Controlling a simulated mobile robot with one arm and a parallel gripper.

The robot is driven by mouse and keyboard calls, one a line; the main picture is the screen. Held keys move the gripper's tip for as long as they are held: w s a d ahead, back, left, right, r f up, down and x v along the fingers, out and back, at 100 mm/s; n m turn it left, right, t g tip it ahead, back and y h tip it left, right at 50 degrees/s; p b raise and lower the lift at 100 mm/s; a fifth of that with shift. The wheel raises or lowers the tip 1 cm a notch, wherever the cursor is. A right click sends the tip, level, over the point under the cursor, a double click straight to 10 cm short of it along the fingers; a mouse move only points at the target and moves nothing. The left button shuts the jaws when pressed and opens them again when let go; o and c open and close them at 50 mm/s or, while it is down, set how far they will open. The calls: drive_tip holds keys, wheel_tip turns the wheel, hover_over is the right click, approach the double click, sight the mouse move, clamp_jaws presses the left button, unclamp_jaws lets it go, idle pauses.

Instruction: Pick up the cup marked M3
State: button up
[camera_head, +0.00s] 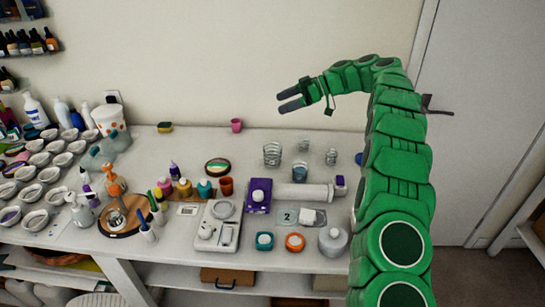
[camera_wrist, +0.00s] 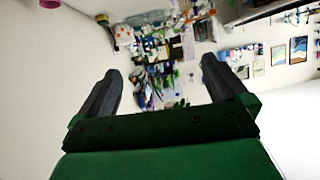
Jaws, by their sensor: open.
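Several small clear cups stand on the table in the head view: a larger ribbed one (camera_head: 272,154), one with bluish contents (camera_head: 299,170), one at the right (camera_head: 331,157) and a small one at the back (camera_head: 303,145). No M3 mark can be read on any of them. My gripper (camera_head: 283,101) is open and empty, raised well above and behind these cups, with its fingers pointing left. In the wrist view my gripper (camera_wrist: 160,68) shows two dark fingers apart with nothing between them. The clear cups cannot be made out there.
A pink cup (camera_head: 236,125) stands by the wall. A white cylinder (camera_head: 303,192), a purple container (camera_head: 259,195), a scale (camera_head: 220,226) and jars crowd the front. Many white bowls (camera_head: 48,176) fill the left. The table's back strip is mostly clear.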

approach(273, 147)
drive_tip(key=s+a, duration=0.3)
drive_tip(key=a, duration=0.1)
drive_tip(key=shift+s+a, duration=0.25)
drive_tip(key=shift+s, duration=0.1)
drive_tip(key=shift+x, duration=2.5)
drive_tip(key=c, duration=0.9)
